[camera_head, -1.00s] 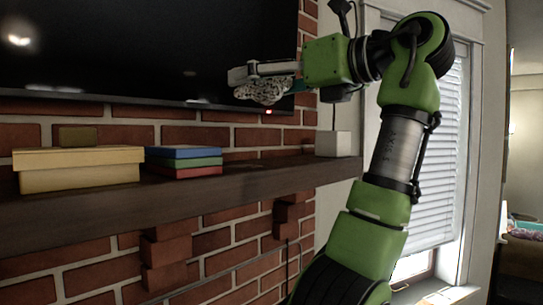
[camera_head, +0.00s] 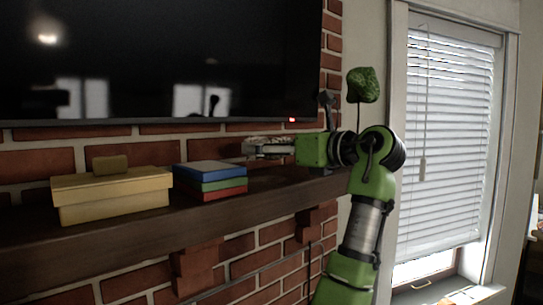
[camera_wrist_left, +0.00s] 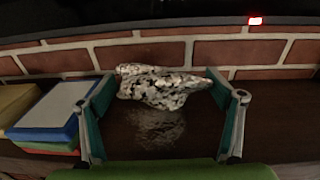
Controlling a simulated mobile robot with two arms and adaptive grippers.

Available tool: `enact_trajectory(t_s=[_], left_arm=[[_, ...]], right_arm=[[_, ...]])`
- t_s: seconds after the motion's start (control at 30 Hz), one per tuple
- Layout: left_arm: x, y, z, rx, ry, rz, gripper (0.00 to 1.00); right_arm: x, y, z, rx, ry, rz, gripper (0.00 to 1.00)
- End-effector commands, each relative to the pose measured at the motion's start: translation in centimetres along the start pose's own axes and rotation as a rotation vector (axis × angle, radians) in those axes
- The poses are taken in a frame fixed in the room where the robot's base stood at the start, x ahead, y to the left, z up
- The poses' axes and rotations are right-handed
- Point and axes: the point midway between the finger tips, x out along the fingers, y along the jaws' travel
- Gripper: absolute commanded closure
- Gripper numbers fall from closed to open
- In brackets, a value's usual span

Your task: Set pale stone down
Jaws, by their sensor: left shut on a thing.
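The pale stone (camera_wrist_left: 160,87) is a mottled grey-white, irregular lump. It lies between the two fingers of my left gripper (camera_wrist_left: 163,88), which is shut on it. In the head view the stone (camera_head: 268,140) is small and partly hidden by the gripper (camera_head: 250,149). The gripper is over the dark wooden mantel shelf (camera_head: 285,187), right of the coloured stack. A dim patch shows on the shelf under the stone in the wrist view. I cannot tell whether the stone touches the shelf. My right gripper is not in view.
A blue, green and red stack (camera_head: 210,181) is left of the gripper. A black television (camera_head: 160,60) hangs above.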

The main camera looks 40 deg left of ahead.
Motion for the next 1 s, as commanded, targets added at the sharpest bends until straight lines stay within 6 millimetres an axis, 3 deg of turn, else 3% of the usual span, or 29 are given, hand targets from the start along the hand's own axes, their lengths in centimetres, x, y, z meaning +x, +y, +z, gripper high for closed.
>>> enact_trajectory(t_s=[0.3, 0.7, 0.73, 0.77, 0.8, 1.0], left_arm=[[0.6, -0.2, -3.2, 0.0, -0.004, 0.0, 0.65], [0.6, -0.2, -3.7, -0.001, -0.004, -0.001, 0.65], [0.6, -0.2, -3.9, 0.001, 0.0, 0.0, 0.13], [0.6, -0.2, -3.9, 0.0, 0.0, 0.0, 0.05], [0.6, -0.2, -3.9, 0.001, 0.0, 0.0, 0.0], [0.6, -0.2, -3.8, 0.001, 0.0, 0.0, 0.0]], right_arm=[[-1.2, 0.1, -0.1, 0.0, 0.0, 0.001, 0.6], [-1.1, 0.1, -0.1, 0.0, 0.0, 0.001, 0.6], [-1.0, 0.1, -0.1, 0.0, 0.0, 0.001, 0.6], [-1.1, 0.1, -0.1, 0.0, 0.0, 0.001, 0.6], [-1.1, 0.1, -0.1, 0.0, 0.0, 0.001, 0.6], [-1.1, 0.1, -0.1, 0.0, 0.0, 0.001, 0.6]])
